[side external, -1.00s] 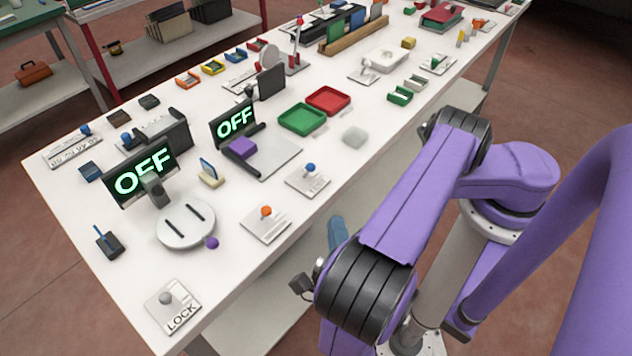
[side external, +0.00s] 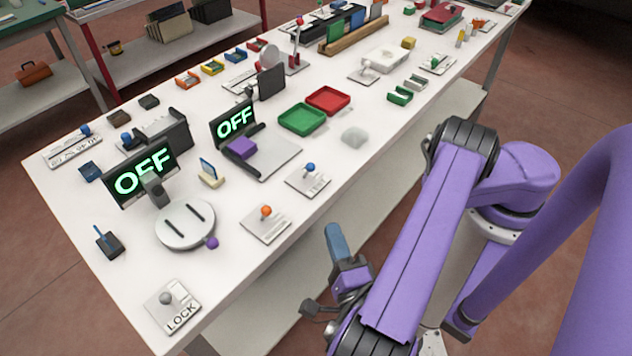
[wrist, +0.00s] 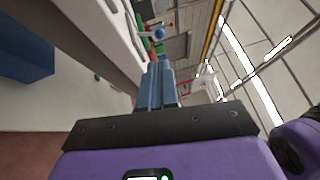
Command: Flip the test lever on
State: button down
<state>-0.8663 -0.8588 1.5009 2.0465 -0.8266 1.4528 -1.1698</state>
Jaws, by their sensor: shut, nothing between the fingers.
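Several small levers stand along the table's near edge: one with an orange knob (side external: 266,211), one with a blue knob (side external: 310,168), and a grey-knobbed one (side external: 166,298) on a plate reading LOCK. Two displays, a front one (side external: 141,176) and a rear one (side external: 235,124), read OFF. My gripper (side external: 336,232), with blue fingers, is shut and empty off the table's near edge, apart from all levers. In the wrist view its fingers (wrist: 160,70) are together, with a blue knob (wrist: 160,33) beyond them.
A round white dial (side external: 184,223) with a purple ball sits front left. The table's near edge lies between my gripper and the levers.

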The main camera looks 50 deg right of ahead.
aim_at(310, 170)
jog(key=x, duration=1.2)
jog(key=shift+w+d, duration=0.2)
jog(key=shift+w+r+n+g+y, duration=0.2)
jog(key=shift+r+n+g+y, duration=0.1)
jog(key=shift+g, duration=0.1)
jog(key=shift+r, duration=0.1)
jog(key=shift+w+r, duration=0.4)
jog(key=shift+w, duration=0.15)
jog(key=shift+w+r, duration=0.35)
jog(key=shift+w, duration=0.25)
jog(key=s+a+r, duration=0.7)
jog(key=s, duration=0.2)
jog(key=shift+s+a, duration=0.2)
jog(key=shift+a, duration=0.15)
jog(key=shift+d+r, duration=0.1)
